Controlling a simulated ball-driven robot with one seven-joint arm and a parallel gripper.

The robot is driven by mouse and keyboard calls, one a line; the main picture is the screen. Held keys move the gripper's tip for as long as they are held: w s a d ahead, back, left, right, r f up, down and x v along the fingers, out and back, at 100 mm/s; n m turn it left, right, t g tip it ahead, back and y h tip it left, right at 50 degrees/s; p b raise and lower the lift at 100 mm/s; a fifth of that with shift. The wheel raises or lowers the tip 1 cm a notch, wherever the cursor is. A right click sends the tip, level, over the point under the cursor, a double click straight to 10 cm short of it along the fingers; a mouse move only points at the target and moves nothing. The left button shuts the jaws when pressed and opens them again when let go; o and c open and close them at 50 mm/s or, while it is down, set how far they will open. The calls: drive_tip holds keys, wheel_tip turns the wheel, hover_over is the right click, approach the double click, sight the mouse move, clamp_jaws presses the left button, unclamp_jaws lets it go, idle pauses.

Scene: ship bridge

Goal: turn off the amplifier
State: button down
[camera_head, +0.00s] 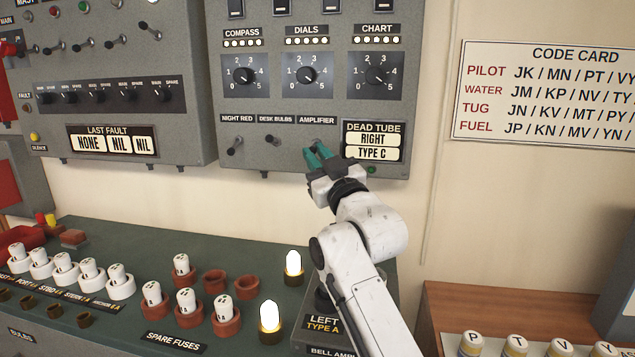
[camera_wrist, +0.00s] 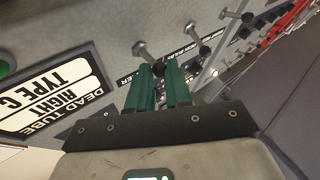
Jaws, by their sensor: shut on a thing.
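The amplifier switch (camera_head: 316,143) is a small metal lever under the AMPLIFIER label (camera_head: 315,121) on the grey wall panel. In the wrist view the amplifier lever (camera_wrist: 141,50) shows at the tips of my green fingers.
The night red lever (camera_head: 235,145) and desk bulbs lever (camera_head: 271,141) are close on the left. The DEAD TUBE display (camera_head: 374,141) is close on the right. Dials (camera_head: 308,75) are above. Below is a green console (camera_head: 120,245) with fuses and two lit bulbs.

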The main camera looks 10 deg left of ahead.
drive_tip(key=shift+w+f+n+y+b, duration=0.2)
drive_tip(key=shift+f+n+y+b, duration=0.9)
drive_tip(key=shift+b, duration=2.4)
drive_tip(key=shift+r+n+y+b, duration=0.3)
drive_tip(key=shift+n+y+b, duration=0.1)
drive_tip(key=shift+n+b, duration=0.2)
drive_tip(key=c, duration=1.1)
unclamp_jaws()
drive_tip(key=shift+o, duration=0.2)
